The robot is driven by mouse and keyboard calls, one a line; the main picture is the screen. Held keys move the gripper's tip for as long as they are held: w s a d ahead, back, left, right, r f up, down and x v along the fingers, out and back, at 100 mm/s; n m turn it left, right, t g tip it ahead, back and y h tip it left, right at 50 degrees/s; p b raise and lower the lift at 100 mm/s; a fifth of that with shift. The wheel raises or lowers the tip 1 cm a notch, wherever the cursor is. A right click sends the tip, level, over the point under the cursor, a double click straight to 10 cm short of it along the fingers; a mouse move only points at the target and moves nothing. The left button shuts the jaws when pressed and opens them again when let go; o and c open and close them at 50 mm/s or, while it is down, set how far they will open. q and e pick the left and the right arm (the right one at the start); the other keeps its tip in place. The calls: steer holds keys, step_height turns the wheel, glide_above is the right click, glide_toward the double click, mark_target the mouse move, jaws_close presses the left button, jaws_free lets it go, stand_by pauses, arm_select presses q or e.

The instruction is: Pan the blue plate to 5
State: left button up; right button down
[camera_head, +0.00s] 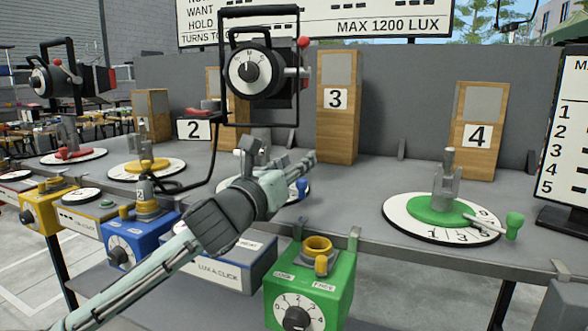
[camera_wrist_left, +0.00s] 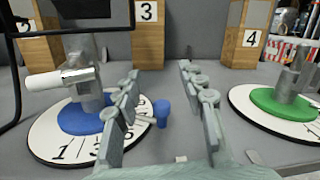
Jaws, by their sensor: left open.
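The blue plate (camera_wrist_left: 82,118) sits on a white numbered dial (camera_wrist_left: 48,143) in the left wrist view, with a grey post on it. A thin rod runs from it to a blue knob (camera_wrist_left: 161,113). A 1 and part of another digit show; my left finger covers the dial near the rod, so the reading cannot be told. In the head view my arm hides most of this dial, but the knob (camera_head: 303,187) shows just past the gripper. My left gripper (camera_head: 308,163) is open and empty. In the wrist view the knob appears between its fingers (camera_wrist_left: 160,72), without clear contact. My right gripper is not in view.
A framed lamp (camera_head: 250,68) stands above the gripper. A green plate (camera_head: 440,209) on its dial lies to the right, and a yellow plate (camera_head: 146,165) to the left. Blue (camera_head: 140,240) and green (camera_head: 310,285) control boxes line the front. Numbered wooden posts (camera_head: 338,130) stand behind.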

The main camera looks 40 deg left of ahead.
mark_target(298, 181)
arm_select(q)
steer(key=f, duration=0.1)
steer(key=f+m, duration=0.1)
steer(key=f+m+g, duration=0.1)
steer(key=f, duration=0.1)
steer(key=shift+s+d, duration=0.1)
steer(key=shift+s, duration=0.25)
steer(key=shift+w+f, duration=0.2)
steer(key=w, duration=0.4)
steer(key=w+a, duration=0.1)
steer(key=w, duration=0.1)
steer(key=shift+w, duration=0.65)
steer(key=shift+a, duration=0.1)
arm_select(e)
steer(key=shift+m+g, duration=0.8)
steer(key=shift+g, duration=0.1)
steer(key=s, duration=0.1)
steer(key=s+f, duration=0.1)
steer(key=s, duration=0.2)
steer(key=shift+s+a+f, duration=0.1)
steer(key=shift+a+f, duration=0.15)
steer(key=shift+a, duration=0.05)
arm_select(q)
jaws_close()
